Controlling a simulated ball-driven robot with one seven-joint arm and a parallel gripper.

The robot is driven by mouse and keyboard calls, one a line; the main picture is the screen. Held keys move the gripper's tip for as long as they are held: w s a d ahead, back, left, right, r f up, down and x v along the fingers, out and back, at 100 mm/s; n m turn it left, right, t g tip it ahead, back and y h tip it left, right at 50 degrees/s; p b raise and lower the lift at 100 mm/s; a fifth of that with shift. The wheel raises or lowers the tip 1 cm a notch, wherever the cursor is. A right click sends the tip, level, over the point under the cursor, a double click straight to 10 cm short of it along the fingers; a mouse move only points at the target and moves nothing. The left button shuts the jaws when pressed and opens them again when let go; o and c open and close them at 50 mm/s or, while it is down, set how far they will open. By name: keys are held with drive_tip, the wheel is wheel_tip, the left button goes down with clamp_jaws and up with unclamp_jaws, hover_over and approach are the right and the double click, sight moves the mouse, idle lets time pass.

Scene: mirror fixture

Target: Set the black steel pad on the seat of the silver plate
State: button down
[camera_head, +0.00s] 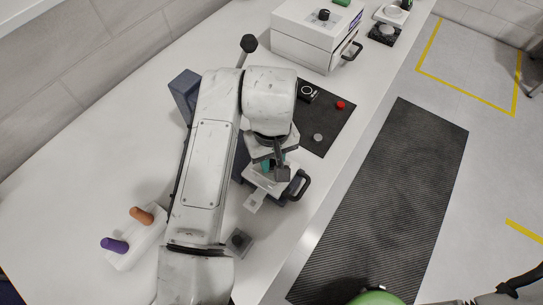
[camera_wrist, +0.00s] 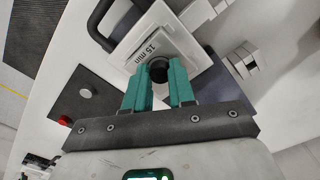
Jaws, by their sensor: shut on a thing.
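My gripper (camera_wrist: 161,72) has teal fingers and is shut on a small black round piece (camera_wrist: 158,71); I cannot tell whether this is the black steel pad. The piece is over a pale plate (camera_wrist: 128,47) marked "15 min"; contact between them is unclear. In the head view my gripper (camera_head: 267,165) is over the same pale plate (camera_head: 255,199), and the wrist hides most of it. A grey square plate (camera_head: 246,249) with a dark round middle lies nearer, beside my arm; it may be the silver plate.
A black handle (camera_head: 301,187) stands right of the pale plate. A dark mat (camera_head: 325,120) holds a red button (camera_head: 340,105) and a grey disc (camera_head: 318,137). A white block (camera_head: 128,258) with purple and orange grips is left. A white box (camera_head: 312,45) stands at the back.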

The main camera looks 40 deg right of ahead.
drive_tip(key=c, duration=0.9)
unclamp_jaws()
drive_tip(key=shift+o, duration=0.2)
wheel_tip(320, 180, up, 11)
drive_tip(key=shift+f+b, duration=0.15)
drive_tip(key=shift+b, duration=0.15)
